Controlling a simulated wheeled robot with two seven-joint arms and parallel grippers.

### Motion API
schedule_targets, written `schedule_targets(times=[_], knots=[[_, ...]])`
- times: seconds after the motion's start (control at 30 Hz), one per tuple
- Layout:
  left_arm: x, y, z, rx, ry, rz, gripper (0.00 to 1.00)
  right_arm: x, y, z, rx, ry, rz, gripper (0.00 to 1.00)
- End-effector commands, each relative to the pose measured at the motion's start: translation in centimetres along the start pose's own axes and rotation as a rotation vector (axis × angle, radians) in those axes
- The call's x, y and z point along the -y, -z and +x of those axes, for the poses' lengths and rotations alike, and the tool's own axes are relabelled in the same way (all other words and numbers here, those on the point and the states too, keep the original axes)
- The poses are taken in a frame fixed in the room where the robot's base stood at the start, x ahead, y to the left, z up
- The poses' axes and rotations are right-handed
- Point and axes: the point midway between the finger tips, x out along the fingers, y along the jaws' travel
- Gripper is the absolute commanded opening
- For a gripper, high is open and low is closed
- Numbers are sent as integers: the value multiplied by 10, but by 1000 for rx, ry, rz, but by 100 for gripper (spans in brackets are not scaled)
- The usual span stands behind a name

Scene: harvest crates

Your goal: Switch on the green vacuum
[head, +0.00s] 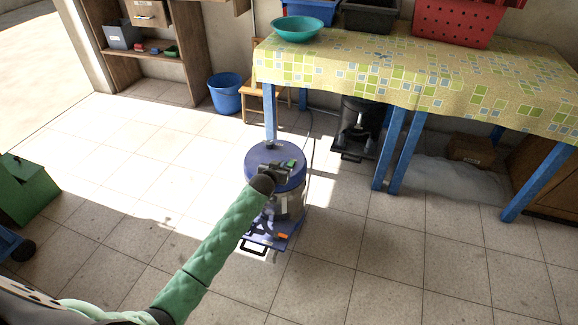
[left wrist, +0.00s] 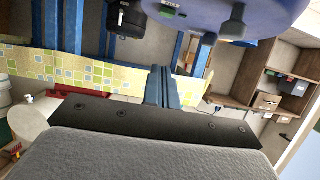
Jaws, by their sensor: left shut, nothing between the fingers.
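A vacuum with a blue lid (head: 258,153) and a grey drum stands on the tiled floor, on a blue base with an orange part. A small green piece (head: 292,162), perhaps a switch, is on its lid. The blue lid (left wrist: 215,14) also fills the top of the left wrist view, with a green patch (left wrist: 168,13). My left gripper (head: 276,169) is shut and empty over the lid; I cannot tell whether it touches. No plainly green vacuum shows. My right gripper is out of view.
A table with a patterned cloth (head: 330,68) and blue legs stands behind right. A black vacuum-like machine (head: 357,125) is under it. A blue bucket (head: 225,93) is by the wall. A green box (head: 25,188) is at the left edge. Floor around the blue-lidded vacuum is clear.

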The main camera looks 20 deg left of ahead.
Motion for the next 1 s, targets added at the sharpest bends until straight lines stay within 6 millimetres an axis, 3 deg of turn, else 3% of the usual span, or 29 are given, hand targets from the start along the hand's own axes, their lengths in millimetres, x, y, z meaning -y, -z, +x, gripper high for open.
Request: schedule_targets(times=[0.3,0.47,1.0], knots=[[0,0,1,2,1,0,0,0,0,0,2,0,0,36],[0,0,12,3,1,0,0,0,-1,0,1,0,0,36],[0,0,94,3,1,0,0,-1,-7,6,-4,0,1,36]])
